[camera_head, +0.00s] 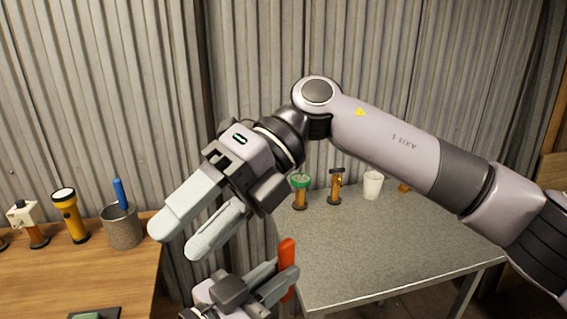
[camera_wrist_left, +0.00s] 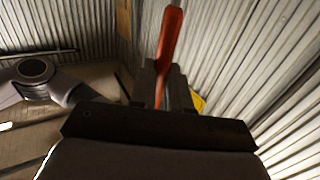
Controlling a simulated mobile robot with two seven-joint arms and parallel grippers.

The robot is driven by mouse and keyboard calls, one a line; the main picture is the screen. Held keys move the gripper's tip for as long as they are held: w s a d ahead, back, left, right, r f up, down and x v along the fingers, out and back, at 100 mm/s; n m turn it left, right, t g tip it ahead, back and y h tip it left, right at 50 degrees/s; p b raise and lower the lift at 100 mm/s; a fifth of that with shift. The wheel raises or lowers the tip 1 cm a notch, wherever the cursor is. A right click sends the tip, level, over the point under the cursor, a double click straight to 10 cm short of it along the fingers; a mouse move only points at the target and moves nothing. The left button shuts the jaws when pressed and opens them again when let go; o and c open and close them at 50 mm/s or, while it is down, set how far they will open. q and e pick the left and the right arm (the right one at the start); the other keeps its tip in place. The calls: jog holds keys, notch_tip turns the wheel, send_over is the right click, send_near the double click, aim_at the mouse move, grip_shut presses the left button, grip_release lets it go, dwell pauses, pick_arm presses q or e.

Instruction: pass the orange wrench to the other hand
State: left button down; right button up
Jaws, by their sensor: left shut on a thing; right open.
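The orange wrench (camera_head: 287,258) stands roughly upright at the bottom of the head view. My left gripper (camera_head: 279,272) is shut on it; the wrench's upper part sticks out above the fingers. In the left wrist view the wrench (camera_wrist_left: 168,45) points up and away between the left gripper's fingers (camera_wrist_left: 164,85); its lower end is hidden. My right gripper (camera_head: 179,240) is open and empty. It is above and to the left of the wrench in the head view, its fingers pointing down-left, apart from the wrench.
A wooden table (camera_head: 60,275) at left holds a yellow flashlight (camera_head: 70,214) and a grey pot (camera_head: 121,229) with a blue handle (camera_head: 119,192). A grey table (camera_head: 400,245) at right holds a green-topped item (camera_head: 300,184), a dark-headed tool (camera_head: 336,186) and a white cup (camera_head: 373,185). Corrugated wall (camera_head: 120,90) stands behind.

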jog(key=w+d+t+h, duration=0.3)
jog(key=t+h, duration=0.1)
jog(key=h, duration=0.1)
notch_tip(320, 180, up, 3)
jog(key=t+h, duration=0.4)
send_over(283, 240)
jog(key=shift+m, duration=0.4)
notch_tip(283, 240, down, 12)
jog(key=shift+r, duration=0.25)
jog(key=c, duration=1)
pick_arm(q)
jog(key=c, duration=1)
grip_release()
pick_arm(e)
grip_shut()
